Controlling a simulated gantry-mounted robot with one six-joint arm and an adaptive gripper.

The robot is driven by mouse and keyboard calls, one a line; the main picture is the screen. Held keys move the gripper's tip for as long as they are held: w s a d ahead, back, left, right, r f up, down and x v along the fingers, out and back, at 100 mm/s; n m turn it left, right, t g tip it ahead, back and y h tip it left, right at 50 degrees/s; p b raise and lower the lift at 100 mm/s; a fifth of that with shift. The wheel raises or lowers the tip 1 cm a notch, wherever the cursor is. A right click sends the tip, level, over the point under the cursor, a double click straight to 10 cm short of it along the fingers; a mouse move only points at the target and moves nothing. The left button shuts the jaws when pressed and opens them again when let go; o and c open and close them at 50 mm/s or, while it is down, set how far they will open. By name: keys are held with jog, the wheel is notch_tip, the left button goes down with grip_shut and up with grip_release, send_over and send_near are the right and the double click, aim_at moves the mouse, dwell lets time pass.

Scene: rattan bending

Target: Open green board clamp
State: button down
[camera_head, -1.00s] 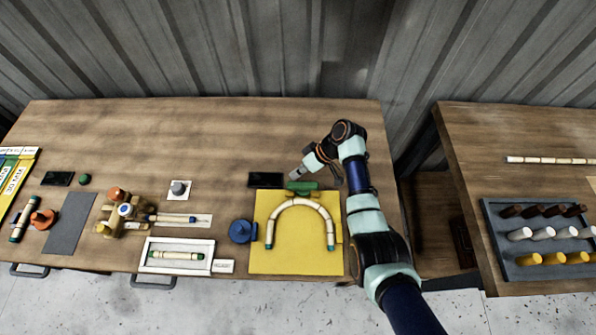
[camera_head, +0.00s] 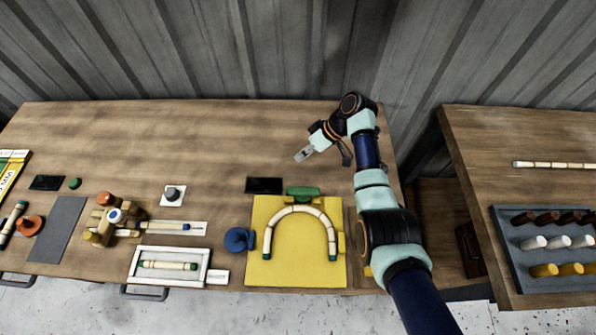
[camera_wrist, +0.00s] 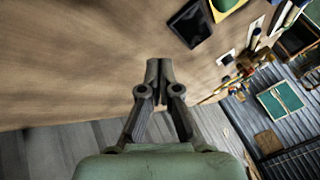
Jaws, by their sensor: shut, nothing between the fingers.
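The green clamp (camera_head: 303,193) sits at the top edge of the yellow board (camera_head: 262,272). A bent rattan piece (camera_head: 300,209) with dark green ends lies on the board in an arch, its top just below the clamp. My gripper (camera_head: 302,156) is above the table, behind and apart from the clamp. In the wrist view my gripper (camera_wrist: 158,65) has its fingers together and empty over bare wood. A small part of the yellow board (camera_wrist: 228,5) and a bit of green show at the top of that view.
A black pad (camera_head: 264,185) lies left of the clamp. A blue round knob (camera_head: 238,239) stands left of the board. A white tray (camera_head: 135,278) with a straight rattan piece and a wooden fixture (camera_head: 100,232) are farther left. The back of the table is clear.

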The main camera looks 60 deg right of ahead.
jog(key=d+r, duration=0.2)
jog(key=r, duration=0.1)
jog(key=d+r, duration=0.1)
jog(key=shift+s+d+r, duration=0.15)
jog(key=shift+s+r, duration=0.15)
jog(key=shift+r, duration=0.05)
dwell(0.3)
